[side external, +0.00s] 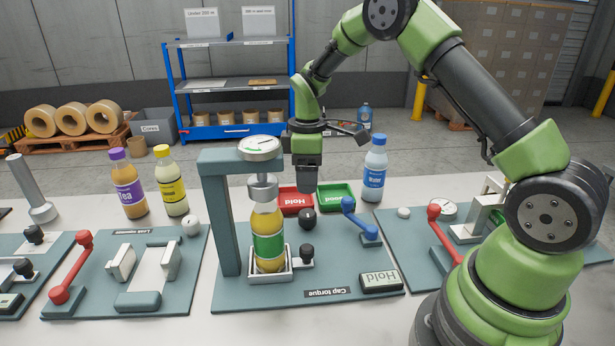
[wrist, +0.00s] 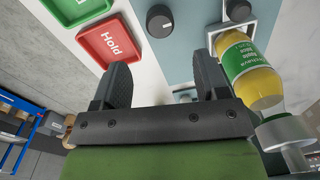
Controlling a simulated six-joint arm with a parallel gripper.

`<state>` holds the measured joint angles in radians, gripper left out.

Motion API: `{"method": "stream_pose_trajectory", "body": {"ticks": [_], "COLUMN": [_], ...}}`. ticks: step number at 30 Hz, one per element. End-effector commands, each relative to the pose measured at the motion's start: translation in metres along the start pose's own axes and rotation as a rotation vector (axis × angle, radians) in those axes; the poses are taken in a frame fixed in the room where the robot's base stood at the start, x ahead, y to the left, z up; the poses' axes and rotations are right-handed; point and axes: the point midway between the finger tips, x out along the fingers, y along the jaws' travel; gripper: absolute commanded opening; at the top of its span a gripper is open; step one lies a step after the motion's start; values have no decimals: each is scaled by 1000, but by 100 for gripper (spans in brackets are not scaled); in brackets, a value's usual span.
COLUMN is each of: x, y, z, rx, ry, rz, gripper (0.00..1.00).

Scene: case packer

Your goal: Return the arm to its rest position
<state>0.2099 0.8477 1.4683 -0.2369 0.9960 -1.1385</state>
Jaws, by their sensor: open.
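My gripper (side external: 307,186) points down above the cap torque station, to the right of its press head. The wrist view shows its two fingers (wrist: 163,78) apart with nothing between them. My arm is bent over from its base at the right of the side view. A yellow juice bottle with a green label (side external: 268,238) stands upright in the station's holder, under the press head and dial (side external: 260,148). It also shows at the right of the wrist view (wrist: 250,75), apart from my fingers.
Behind the gripper are a red Hold tray (side external: 294,198) and a green tray (side external: 337,192). A blue-labelled bottle (side external: 375,170) stands to the right. A tea bottle (side external: 128,185) and a yellow bottle (side external: 171,182) stand left. A blue lever (side external: 358,216) and display (side external: 380,281) are nearby.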

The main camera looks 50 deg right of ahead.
Motion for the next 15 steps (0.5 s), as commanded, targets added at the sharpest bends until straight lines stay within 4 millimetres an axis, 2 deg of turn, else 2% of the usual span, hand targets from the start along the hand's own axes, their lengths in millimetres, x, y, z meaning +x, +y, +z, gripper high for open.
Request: {"method": "stream_pose_trajectory", "body": {"ticks": [2,5,8,12,15], "x": [-2,-16,-47,-99,-126], "y": [0,-5,-17,-47,-69], "z": [0,-1,-1,5,14], "rx": [3,32,104,251,346], "ry": [2,21,65,159,222], "rz": [2,16,43,79,91], "gripper": [67,67,67,67,67]}}
